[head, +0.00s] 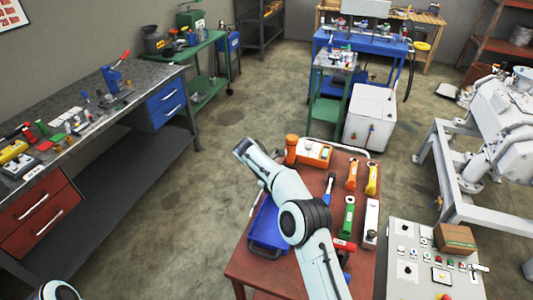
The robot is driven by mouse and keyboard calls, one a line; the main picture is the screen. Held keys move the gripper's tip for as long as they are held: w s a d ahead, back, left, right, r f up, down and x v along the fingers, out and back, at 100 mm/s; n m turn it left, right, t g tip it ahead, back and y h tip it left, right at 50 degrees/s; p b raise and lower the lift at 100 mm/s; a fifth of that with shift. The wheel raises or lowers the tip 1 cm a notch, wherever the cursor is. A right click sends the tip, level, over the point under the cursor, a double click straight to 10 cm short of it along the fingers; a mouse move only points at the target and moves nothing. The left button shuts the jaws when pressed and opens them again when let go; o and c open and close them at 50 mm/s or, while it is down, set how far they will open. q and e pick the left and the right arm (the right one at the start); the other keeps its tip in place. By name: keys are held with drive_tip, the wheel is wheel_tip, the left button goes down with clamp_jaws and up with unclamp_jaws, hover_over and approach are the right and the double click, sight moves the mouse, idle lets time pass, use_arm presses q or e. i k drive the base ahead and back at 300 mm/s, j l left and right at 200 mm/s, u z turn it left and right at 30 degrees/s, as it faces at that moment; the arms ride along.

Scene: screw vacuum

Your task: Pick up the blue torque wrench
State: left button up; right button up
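I cannot clearly pick out a blue torque wrench. The gripper fingers cannot be made out there. Of my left arm only a rounded link shows at the bottom left edge; its gripper is out of view.
The cart also holds an orange and white device (314,153), several coloured handheld tools and a blue tray (266,228). A grey control panel (407,287) stands at right. A workbench (98,95) runs along the left wall. Open floor (190,225) lies between bench and cart.

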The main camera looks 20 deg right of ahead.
sight(332, 175)
drive_tip(key=i+j, duration=0.2)
drive_tip(key=j, duration=0.2)
drive_tip(key=i+j, duration=0.45)
drive_tip(key=j, duration=0.3)
